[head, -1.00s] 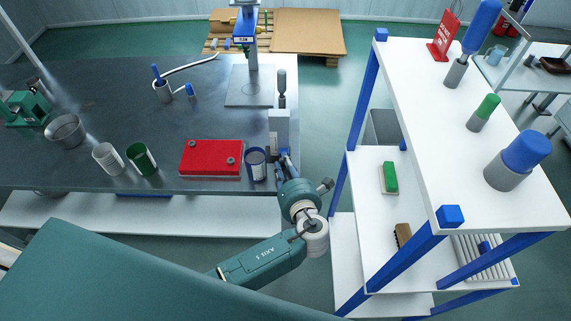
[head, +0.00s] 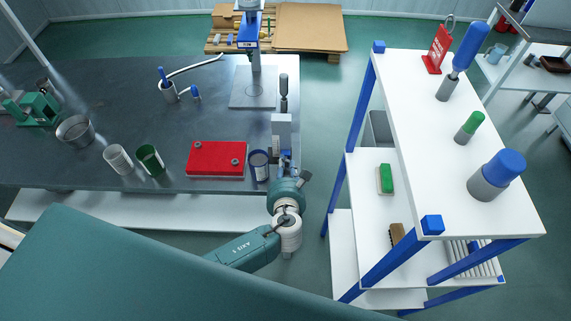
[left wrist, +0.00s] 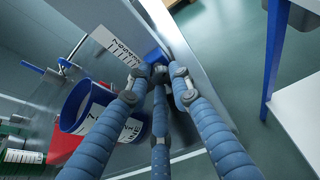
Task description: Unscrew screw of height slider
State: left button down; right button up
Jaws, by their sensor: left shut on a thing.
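The height slider (head: 281,126) is a white upright block at the right edge of the metal table. In the left wrist view its white face (left wrist: 119,43) carries a printed scale. A blue piece (left wrist: 155,57) with a small metallic screw sits at the base of that face, partly hidden by fingers. My left gripper (left wrist: 161,74) has its three blue fingers closed together around this small part. In the head view the left gripper (head: 282,170) is low in front of the slider and mostly hidden by its wrist. My right gripper is not in view.
A blue-and-white can (head: 259,166) stands close left of the gripper and also shows beside the fingers in the left wrist view (left wrist: 88,108). A red box (head: 216,158) lies further left. A white shelf (head: 450,130) stands right, across a floor gap.

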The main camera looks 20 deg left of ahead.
pick_arm(q)
jog(key=shift+d, duration=0.15)
dwell(0.3)
jog(key=c, duration=1.8)
grip_release()
jog(key=shift+c, duration=0.2)
jog(key=v, duration=1.2)
jog(key=shift+r, duration=0.1)
